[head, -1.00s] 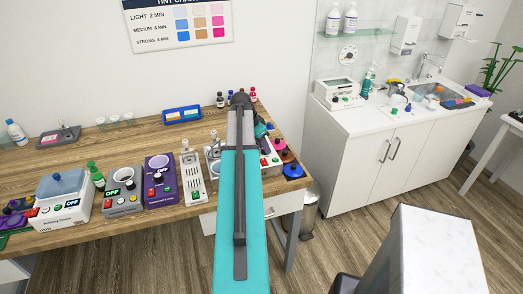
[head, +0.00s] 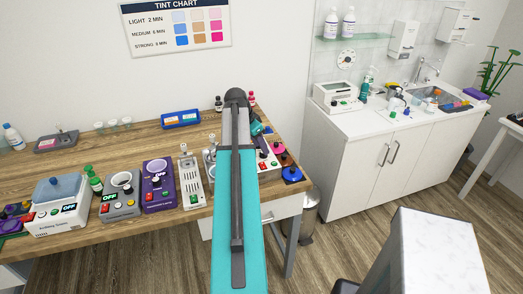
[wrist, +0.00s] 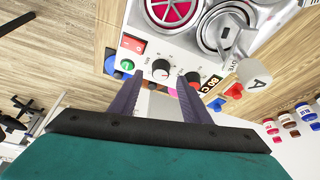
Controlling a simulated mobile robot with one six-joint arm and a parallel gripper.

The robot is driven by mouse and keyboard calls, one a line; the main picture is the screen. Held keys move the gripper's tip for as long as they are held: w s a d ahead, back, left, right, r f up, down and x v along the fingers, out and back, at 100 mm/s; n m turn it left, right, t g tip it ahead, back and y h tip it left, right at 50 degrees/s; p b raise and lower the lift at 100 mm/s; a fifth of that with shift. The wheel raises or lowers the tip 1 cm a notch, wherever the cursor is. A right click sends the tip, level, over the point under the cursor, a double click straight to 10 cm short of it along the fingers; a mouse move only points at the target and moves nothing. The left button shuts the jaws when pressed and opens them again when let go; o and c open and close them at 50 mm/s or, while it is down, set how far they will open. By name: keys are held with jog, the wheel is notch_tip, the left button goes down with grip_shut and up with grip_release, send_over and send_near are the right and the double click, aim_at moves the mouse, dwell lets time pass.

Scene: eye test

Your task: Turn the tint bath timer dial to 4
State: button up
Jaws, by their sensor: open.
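In the wrist view, a white appliance panel (wrist: 147,45) carries a black dial (wrist: 160,69) with a pale pointer mark and small scale markings around it. The numbers are too small to read. A second, red and black knob (wrist: 193,78) sits to its right, beside a display reading about "80 C". My gripper (wrist: 160,82) is open, its two purple fingers on either side of the black dial, apart from each other. I cannot tell whether they touch it. In the head view my arm hides the gripper and most of this panel. Which dial is the tint bath timer is not labelled legibly.
A red and green switch (wrist: 131,45) sits left of the dial, and a metal ring with a lever marked A (wrist: 254,75) lies to the right. In the head view, several appliances, such as a purple one (head: 158,185), line the wooden table (head: 140,145).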

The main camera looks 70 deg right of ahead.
jog(key=b+v, duration=0.2)
jog(key=v, duration=0.8)
jog(key=shift+r+b, duration=0.3)
jog(key=shift+b, duration=0.1)
